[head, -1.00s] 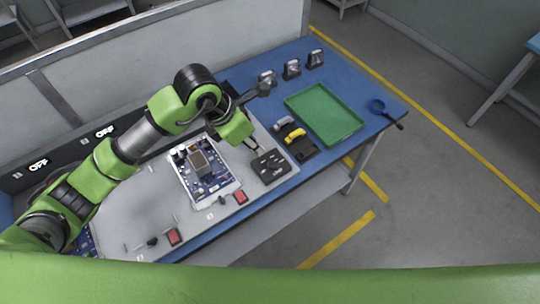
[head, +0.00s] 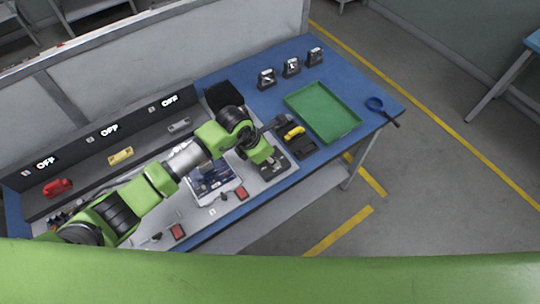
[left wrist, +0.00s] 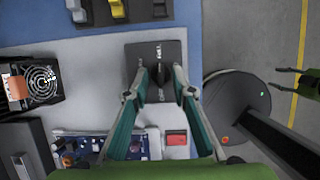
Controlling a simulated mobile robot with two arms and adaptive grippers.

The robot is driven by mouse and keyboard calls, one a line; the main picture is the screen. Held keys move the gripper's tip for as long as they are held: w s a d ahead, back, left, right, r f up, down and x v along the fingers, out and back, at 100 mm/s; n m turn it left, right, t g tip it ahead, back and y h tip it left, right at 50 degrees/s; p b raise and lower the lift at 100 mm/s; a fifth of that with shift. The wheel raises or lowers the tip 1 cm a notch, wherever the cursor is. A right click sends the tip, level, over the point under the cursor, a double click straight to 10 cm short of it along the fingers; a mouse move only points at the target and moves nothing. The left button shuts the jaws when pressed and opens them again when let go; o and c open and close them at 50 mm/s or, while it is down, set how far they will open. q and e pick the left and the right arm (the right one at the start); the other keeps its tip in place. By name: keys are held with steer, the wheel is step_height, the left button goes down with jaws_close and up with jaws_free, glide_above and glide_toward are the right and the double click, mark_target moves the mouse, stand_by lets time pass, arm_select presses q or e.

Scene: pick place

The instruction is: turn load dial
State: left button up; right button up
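The load dial is a dark box with a raised black knob (left wrist: 160,82) and white lettering, seen in the left wrist view. In the head view its dark box (head: 283,169) sits at the right end of the grey bench panel, partly hidden by my arm. My left gripper (left wrist: 160,73) is above it, its two fingers apart on either side of the knob. I cannot tell whether they touch it. My right gripper (left wrist: 276,84) shows at the right edge of the left wrist view, fingers apart and empty, over the floor.
A circuit board (head: 212,184) and red buttons (head: 241,194) lie beside the dial. Signs reading OFF (head: 109,130) line the back panel.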

arm_select(q)
jaws_close()
